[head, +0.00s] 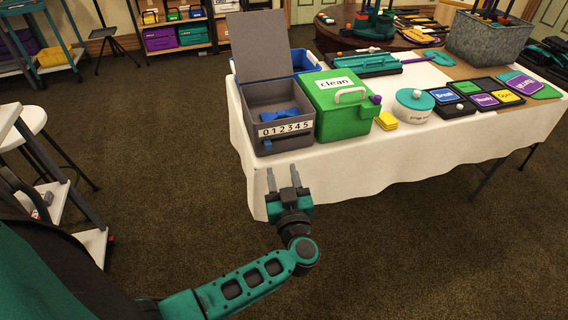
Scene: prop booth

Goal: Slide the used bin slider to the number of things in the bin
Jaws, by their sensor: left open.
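A grey bin (252,98) with its lid (260,42) raised stands at the left end of the white-clothed table. Blue stuff (282,115) lies inside; I cannot tell how many pieces it is, and the front wall may hide more. A white number strip (286,129) reading 0 to 5 runs along the bin's front. A small blue slider (267,145) shows below the strip's left end, near the 0. My left gripper (283,178) is open and empty, in front of the table edge and below the bin, apart from the slider. My right gripper is out of view.
A green box (338,118) labelled "clean" stands close against the bin's right side. Yellow sponges (387,121), a white round pot (413,113) and a black tray of coloured cards (461,109) lie farther right. Open carpet (400,250) is in front of the table (352,172).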

